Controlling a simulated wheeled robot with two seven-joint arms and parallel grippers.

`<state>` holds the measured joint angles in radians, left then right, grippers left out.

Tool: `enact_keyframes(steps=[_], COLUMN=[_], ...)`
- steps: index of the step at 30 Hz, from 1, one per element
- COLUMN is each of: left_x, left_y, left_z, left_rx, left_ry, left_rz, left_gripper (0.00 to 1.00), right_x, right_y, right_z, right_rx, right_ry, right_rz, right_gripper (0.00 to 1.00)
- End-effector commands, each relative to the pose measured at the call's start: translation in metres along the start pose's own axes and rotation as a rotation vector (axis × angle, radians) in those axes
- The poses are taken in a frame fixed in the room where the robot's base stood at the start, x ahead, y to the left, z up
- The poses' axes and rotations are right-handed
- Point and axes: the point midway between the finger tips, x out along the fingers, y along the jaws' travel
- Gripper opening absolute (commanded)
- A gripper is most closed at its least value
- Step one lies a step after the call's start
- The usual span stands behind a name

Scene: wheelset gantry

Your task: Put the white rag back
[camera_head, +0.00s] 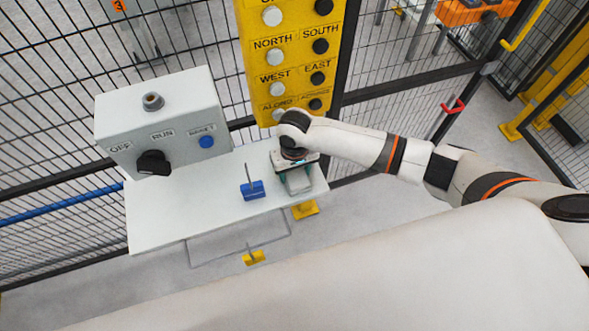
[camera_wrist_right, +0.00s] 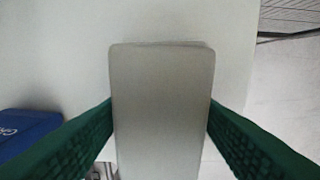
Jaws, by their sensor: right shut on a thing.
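The white rag shows in the right wrist view as a flat pale grey-white block (camera_wrist_right: 163,110) between the two green fingers of my right gripper. In the head view my right gripper (camera_head: 298,184) points down over the right end of a white shelf (camera_head: 190,208), with its fingers closed on the rag's sides. The rag is mostly hidden there by the gripper. I cannot tell whether the rag touches the shelf. My left gripper is not in view.
A blue block with a thin rod (camera_head: 253,190) stands on the shelf, left of the gripper. A grey control box (camera_head: 165,120) with a black knob is at the shelf's back left. A yellow button panel (camera_head: 293,60) and mesh fence rise behind. A yellow block (camera_head: 254,257) hangs below.

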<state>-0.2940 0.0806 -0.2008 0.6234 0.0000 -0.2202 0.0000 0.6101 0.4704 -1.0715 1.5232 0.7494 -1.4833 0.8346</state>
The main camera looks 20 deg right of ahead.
Motion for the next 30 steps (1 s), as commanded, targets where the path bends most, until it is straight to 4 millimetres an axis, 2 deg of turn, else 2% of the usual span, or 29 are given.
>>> enact_keyframes(steps=[2, 7, 8, 11, 19, 23, 26, 30], left_x=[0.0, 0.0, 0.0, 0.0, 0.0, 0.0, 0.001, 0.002], left_y=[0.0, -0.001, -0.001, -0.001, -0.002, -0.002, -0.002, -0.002], left_z=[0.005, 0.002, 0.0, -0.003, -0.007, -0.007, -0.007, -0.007], left_rx=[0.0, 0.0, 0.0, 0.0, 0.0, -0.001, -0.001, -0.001], left_ry=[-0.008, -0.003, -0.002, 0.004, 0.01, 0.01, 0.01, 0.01], left_rz=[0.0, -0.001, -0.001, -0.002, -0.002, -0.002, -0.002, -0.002], left_gripper=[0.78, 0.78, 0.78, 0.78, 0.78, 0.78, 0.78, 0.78], right_x=[0.0, 0.001, 0.001, 0.0, 0.0, -0.008, -0.023, -0.053], right_y=[0.0, 0.0, 0.0, 0.0, 0.0, 0.001, 0.001, 0.001], right_z=[0.0, 0.0, 0.0, 0.0, 0.0, 0.001, 0.001, 0.002], right_rx=[0.0, 0.0, 0.0, 0.0, 0.0, 0.0, 0.0, -0.001], right_ry=[-0.001, 0.0, 0.0, 0.0, 0.0, -0.002, -0.003, -0.005], right_rz=[0.001, 0.001, 0.001, 0.001, 0.001, 0.002, 0.004, 0.003], right_gripper=[0.38, 0.38, 0.61, 0.77, 0.78, 0.78, 0.78, 0.78])
